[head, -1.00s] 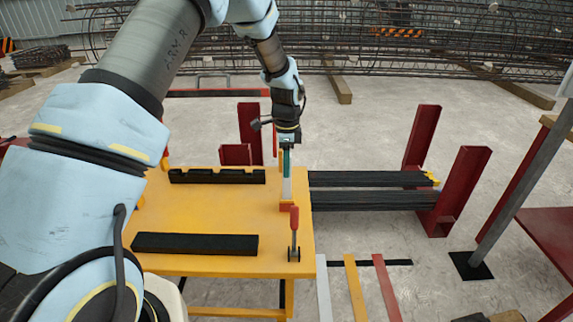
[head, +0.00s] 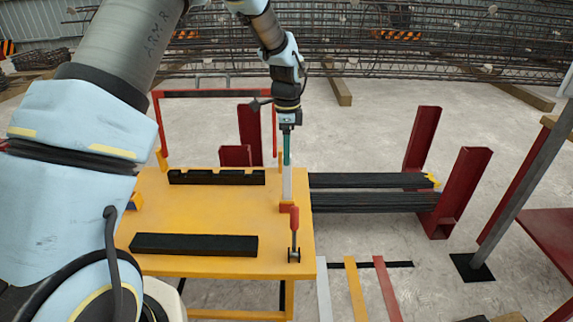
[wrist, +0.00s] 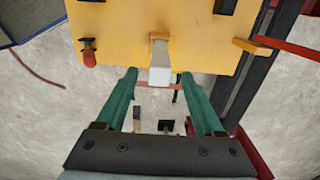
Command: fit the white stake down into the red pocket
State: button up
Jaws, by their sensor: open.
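The white stake (head: 287,184) stands upright at the right side of the yellow table. In the wrist view the white stake (wrist: 160,76) shows end-on between my fingers, with a gap on each side. My gripper (head: 287,163) is above the stake, with its green fingers pointing down. In the wrist view my gripper (wrist: 160,78) is open, fingers spread and holding nothing. The pocket is not clear in the wrist view.
The yellow table (head: 210,215) carries a notched black block (head: 216,177), a black bar (head: 193,244) and a red-handled tool (head: 294,222) close in front of the stake. Dark red posts (head: 460,190) and black beams (head: 368,201) stand to the right. The table's middle is clear.

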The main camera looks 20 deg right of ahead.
jog(key=shift+r, duration=2.7)
